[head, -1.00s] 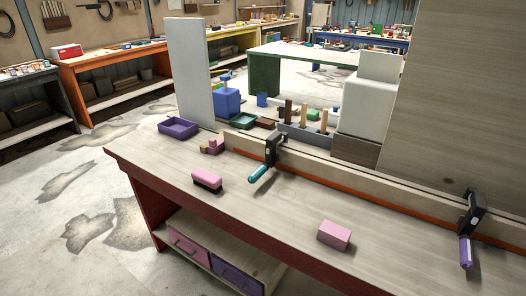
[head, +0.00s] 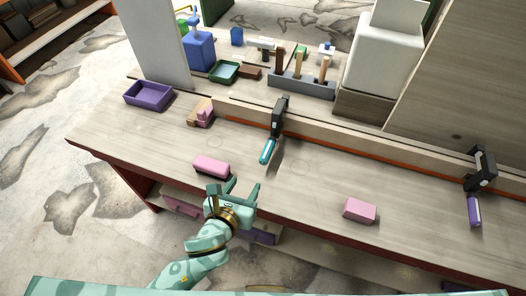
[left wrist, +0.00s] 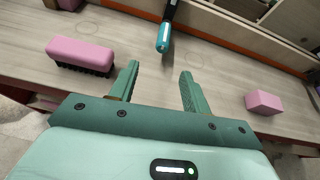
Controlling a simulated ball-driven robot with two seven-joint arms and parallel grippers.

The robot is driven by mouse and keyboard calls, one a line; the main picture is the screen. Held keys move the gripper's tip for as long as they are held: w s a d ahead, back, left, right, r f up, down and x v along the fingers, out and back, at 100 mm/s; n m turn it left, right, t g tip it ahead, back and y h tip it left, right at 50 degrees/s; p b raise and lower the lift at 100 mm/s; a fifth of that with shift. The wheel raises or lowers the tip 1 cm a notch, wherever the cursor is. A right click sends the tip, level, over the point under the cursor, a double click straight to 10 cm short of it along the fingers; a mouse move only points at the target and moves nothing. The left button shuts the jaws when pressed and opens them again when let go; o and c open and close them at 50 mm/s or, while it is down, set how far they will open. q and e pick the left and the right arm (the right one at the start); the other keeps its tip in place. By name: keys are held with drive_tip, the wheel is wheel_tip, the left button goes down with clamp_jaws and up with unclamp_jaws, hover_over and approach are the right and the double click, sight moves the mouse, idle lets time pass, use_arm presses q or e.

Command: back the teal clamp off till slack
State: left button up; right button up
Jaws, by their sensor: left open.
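The teal clamp (head: 267,151) has a black bar and head and a teal handle. It sits on the wooden stringer (head: 345,145) at the back of the bench, with its handle slanting toward the front. In the left wrist view its teal handle (left wrist: 163,38) shows at the top, ahead of the fingers. My left gripper (head: 236,188) is open and empty over the bench's front edge, short of the handle and apart from it. Its two fingers (left wrist: 160,88) frame bare bench top in the left wrist view. My right gripper is in neither view.
A pink brush (head: 211,166) lies just beyond my left gripper; a pink block (head: 360,209) lies to the right. A purple-handled clamp (head: 475,210) grips the stringer at far right. A purple tray (head: 148,95) sits at far left. Bench top between gripper and teal handle is clear.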

sight(263, 158)
use_arm(q)
drive_tip(key=shift+m, duration=0.5)
drive_tip(key=b+x, duration=0.1)
drive_tip(key=x, duration=0.4)
drive_tip(key=b+x, duration=0.2)
drive_tip(key=x, duration=0.4)
drive_tip(key=b+x, duration=0.2)
drive_tip(key=x, duration=0.3)
drive_tip(key=shift+w+d, duration=0.1)
drive_tip(key=shift+d, duration=0.35)
drive_tip(key=c, duration=1)
